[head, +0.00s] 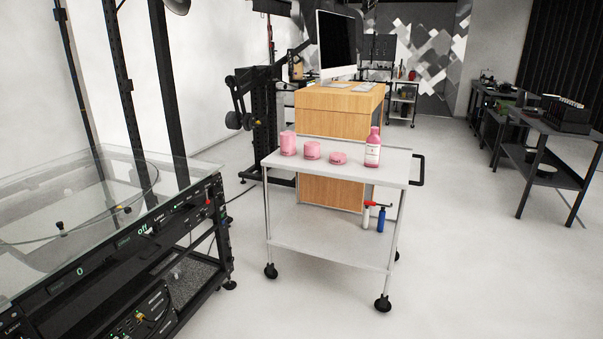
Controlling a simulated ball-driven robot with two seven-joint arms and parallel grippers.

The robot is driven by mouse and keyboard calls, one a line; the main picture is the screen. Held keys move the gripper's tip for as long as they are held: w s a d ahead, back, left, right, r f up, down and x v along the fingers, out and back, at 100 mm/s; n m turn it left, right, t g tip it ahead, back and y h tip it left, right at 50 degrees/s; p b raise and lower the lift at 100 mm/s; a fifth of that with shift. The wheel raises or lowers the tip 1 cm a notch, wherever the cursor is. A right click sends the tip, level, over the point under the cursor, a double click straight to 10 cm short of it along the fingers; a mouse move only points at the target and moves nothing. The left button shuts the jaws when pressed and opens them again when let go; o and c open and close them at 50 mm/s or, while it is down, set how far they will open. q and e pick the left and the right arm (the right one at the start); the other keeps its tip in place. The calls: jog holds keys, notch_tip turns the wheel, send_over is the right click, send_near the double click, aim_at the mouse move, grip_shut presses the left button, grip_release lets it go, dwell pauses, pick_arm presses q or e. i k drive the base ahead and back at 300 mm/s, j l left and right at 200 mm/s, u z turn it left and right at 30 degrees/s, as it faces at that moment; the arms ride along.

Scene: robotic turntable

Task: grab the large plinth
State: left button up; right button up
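Three pink round plinths stand in a row on the top shelf of a white cart (326,167). The large plinth (288,144) is the tallest and stands at the left end. A medium plinth (312,150) is to its right, and a low, small plinth (338,158) is right of that. A pink bottle with a pale label (373,148) stands at the right end of the row. All four stand upright and apart. Neither of my grippers is in view.
A glass-topped turntable rig (110,215) with a black frame fills the left. A wooden desk (335,110) with a monitor stands behind the cart. A blue bottle (381,218) is on the cart's lower shelf. Dark tables (545,140) line the right. The floor right of the cart is clear.

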aim_at(288, 138)
jog(key=i+j+z, duration=0.2)
jog(key=i+j, duration=0.55)
jog(key=i, duration=0.15)
